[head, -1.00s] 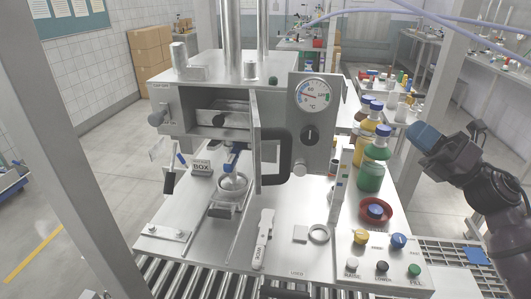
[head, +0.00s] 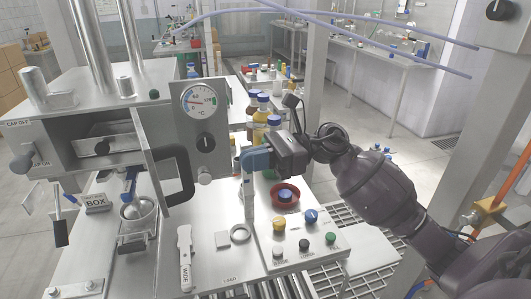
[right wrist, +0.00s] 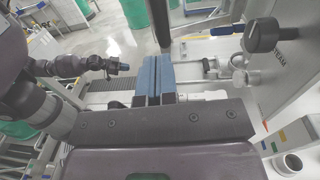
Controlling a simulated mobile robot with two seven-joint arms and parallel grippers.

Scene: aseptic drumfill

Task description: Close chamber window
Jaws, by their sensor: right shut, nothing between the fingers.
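The metal chamber (head: 90,130) stands at the left in the head view, its front opening exposed. Its window (head: 162,178), a framed panel with a black handle (head: 187,175), stands swung outward from the opening. My right gripper (head: 255,160) has blue fingers and is shut and empty. It is right of the window and handle, apart from them in the picture, near the gauge panel (head: 207,115). Its closed blue fingers also show in the right wrist view (right wrist: 160,72). My left gripper is not in view.
Capped bottles (head: 262,118) stand behind my right gripper. A red dish (head: 286,200) and several coloured buttons (head: 304,249) are below it. A grey ring (head: 240,233) and a white labelled tool (head: 185,258) lie on the bench. A pot (head: 138,212) sits below the opening.

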